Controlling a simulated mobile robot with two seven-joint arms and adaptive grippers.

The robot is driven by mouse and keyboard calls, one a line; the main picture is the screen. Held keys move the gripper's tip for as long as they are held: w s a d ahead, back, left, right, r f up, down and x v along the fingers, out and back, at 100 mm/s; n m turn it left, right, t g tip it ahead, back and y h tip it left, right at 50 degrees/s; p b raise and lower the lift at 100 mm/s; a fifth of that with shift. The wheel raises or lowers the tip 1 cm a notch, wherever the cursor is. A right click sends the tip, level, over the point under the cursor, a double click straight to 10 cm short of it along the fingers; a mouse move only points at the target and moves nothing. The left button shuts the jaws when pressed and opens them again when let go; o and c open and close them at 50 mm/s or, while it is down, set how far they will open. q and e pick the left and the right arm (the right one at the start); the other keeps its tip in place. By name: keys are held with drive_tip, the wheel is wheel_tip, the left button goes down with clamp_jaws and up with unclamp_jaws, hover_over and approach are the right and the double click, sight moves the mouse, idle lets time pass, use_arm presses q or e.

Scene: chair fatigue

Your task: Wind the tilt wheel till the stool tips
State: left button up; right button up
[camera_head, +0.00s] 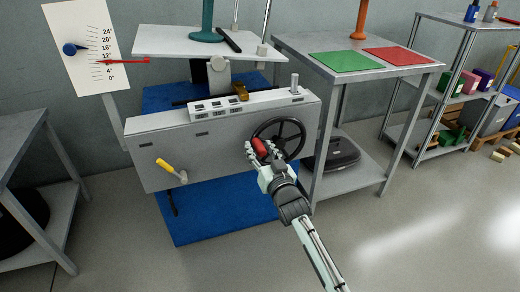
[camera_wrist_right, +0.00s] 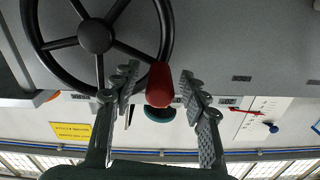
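The black tilt wheel (camera_head: 300,134) is on the front of the grey machine box, with a red handle (camera_head: 258,146) on its left side. My right gripper (camera_head: 259,152) is at this handle. In the right wrist view, the gripper's fingers (camera_wrist_right: 160,86) stand apart on either side of the red handle (camera_wrist_right: 161,78), with small gaps visible. The wheel (camera_wrist_right: 95,36) fills the upper left there. The teal stool (camera_head: 207,35) stands on the white platform (camera_head: 165,43); its top is cut off. My left gripper is out of view.
A white angle scale (camera_head: 75,25) has a red pointer (camera_head: 125,61) near the 8 to 12 marks and a blue knob (camera_head: 70,49). A yellow-handled crank (camera_head: 168,166) is on the box's left. A table with green (camera_head: 345,61) and red mats stands right.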

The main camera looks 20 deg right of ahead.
drive_tip(key=s, duration=1.2)
drive_tip(key=shift+d, duration=0.2)
drive_tip(key=s+d+f+n+g+h, duration=0.1)
drive_tip(key=s+d+f+g, duration=0.1)
drive_tip(key=s+f+g, duration=0.4)
drive_tip(key=s+d+f+g, duration=0.1)
drive_tip(key=s+d+f, duration=0.15)
drive_tip(key=f, duration=0.55)
use_arm(q)
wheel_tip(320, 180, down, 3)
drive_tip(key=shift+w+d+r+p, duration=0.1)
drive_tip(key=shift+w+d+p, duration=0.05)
drive_tip(key=shift+p, duration=0.45)
use_arm(e)
drive_tip(key=s+d+f+n+g, duration=0.1)
drive_tip(key=s+f+g, duration=0.3)
drive_tip(key=s, duration=0.4)
drive_tip(key=s+d+f+n+g+h, duration=0.1)
drive_tip(key=s+f+g, duration=0.3)
drive_tip(key=s, duration=0.5)
drive_tip(key=shift+d+f, duration=0.15)
drive_tip(key=shift+d, duration=0.1)
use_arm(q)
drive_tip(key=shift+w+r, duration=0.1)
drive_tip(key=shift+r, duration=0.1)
